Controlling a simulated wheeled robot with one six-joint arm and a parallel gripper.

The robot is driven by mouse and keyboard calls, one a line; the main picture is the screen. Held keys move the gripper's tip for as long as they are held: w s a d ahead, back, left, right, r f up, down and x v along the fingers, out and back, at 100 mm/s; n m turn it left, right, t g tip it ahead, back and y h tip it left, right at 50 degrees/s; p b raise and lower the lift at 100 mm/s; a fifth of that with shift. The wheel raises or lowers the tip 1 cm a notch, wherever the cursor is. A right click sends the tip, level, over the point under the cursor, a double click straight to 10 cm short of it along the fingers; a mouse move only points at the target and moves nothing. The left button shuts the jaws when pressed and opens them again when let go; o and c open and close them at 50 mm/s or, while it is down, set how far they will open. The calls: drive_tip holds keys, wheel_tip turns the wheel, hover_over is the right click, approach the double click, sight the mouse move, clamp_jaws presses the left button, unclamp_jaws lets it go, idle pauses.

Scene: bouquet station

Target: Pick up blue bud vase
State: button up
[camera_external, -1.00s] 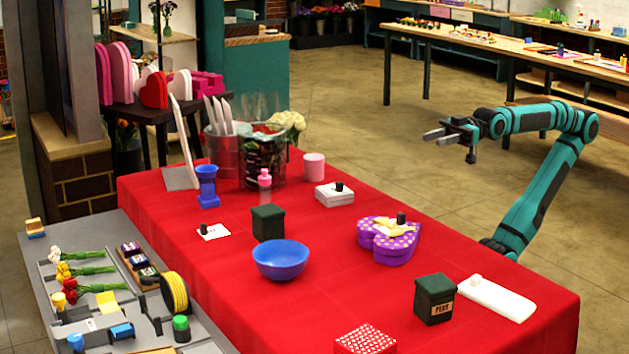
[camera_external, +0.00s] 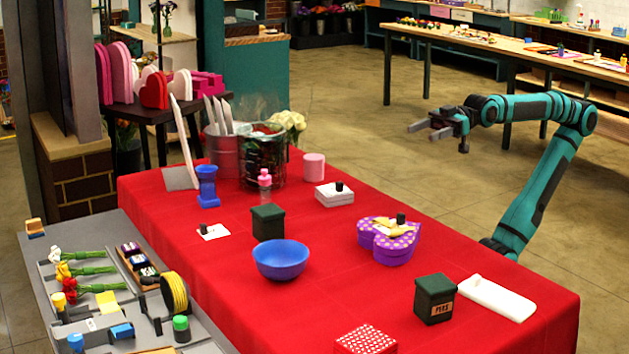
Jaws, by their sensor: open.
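The blue bud vase (camera_external: 207,187) stands upright on the red-covered table (camera_external: 330,222), near its far left edge. It has a flared top and a wider foot. My gripper (camera_external: 423,131) is open and empty, held in the air beyond the right side of the table. It points left and is well apart from the vase, to the right of it in the picture.
A dark green box (camera_external: 268,223), blue bowl (camera_external: 281,261), white box (camera_external: 335,196) and purple heart box (camera_external: 388,245) stand on the table.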

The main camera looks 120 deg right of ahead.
drive_tip(key=w+d+r+m+g+h, duration=0.1)
drive_tip(key=w+d+r+g, duration=0.15)
drive_tip(key=w, duration=0.55)
drive_tip(key=w+d+r+g, duration=0.2)
drive_tip(key=w+d+r, duration=0.1)
drive_tip(key=w, duration=0.4)
drive_tip(key=m+g+y, duration=0.1)
drive_tip(key=m+g, duration=0.3)
drive_tip(key=g, duration=0.8)
hover_over(207, 183)
drive_tip(key=d, duration=0.2)
wheel_tip(207, 183, down, 13)
drive_tip(key=shift+s+f, duration=0.25)
drive_tip(key=shift+f, duration=1.65)
drive_tip(key=shift+s+f, duration=0.2)
drive_tip(key=shift+f, duration=1.7)
drive_tip(key=shift+c, duration=0.3)
